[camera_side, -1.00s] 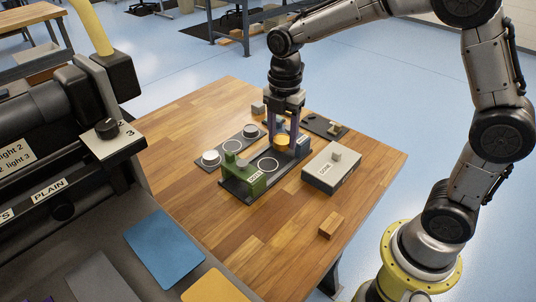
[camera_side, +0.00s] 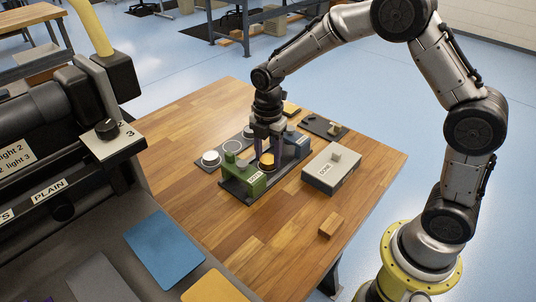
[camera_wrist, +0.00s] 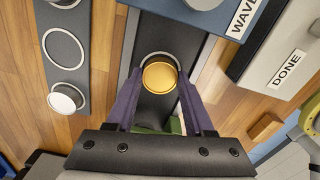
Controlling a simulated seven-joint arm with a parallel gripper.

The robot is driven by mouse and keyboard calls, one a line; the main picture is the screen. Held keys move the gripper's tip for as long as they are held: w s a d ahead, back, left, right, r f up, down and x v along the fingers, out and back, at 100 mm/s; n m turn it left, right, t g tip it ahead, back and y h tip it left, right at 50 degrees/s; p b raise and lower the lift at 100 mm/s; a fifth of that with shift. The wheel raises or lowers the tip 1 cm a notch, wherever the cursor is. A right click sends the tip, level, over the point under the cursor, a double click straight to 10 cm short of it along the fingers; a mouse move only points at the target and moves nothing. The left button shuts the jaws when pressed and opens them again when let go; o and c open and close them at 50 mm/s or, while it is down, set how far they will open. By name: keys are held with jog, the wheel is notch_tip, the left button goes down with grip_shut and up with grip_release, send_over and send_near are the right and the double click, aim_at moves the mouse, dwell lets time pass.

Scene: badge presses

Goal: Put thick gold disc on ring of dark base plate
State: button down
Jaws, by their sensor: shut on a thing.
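The thick gold disc (camera_side: 267,159) is between the fingers of my gripper (camera_side: 269,157). In the wrist view the disc (camera_wrist: 160,77) lies flat between the two purple fingers (camera_wrist: 160,86). The dark base plate (camera_side: 229,185) runs under it, between a green block and a blue block. The plate's pale ring (camera_wrist: 157,54) shows as an arc behind the disc; the disc covers most of it. The disc looks low over the ring, slightly off its centre in the wrist view. I cannot tell whether it touches the plate.
The green block (camera_side: 251,182) stands at the plate's near end, the blue WAVE block (camera_wrist: 216,14) at the other. A grey strip (camera_wrist: 60,20) with rings and white discs lies alongside. The grey DONE box (camera_side: 325,173) and a wooden block (camera_side: 330,224) are to the right.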

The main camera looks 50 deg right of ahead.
aim_at(268, 158)
jog(key=shift+f, duration=0.1)
jog(key=shift+c, duration=1.4)
grip_release()
notch_tip(268, 158, up, 12)
jog(key=s+d+r+m+t, duration=0.1)
jog(key=s+r+m+t, duration=0.1)
jog(key=s+r+m, duration=0.4)
jog(key=s+d+f+m+t, duration=0.1)
jog(key=s+m+t, duration=0.2)
jog(key=s+m, duration=1.1)
jog(key=s, duration=0.5)
jog(key=shift+d+f+t, duration=0.25)
jog(key=shift+f+t, duration=0.05)
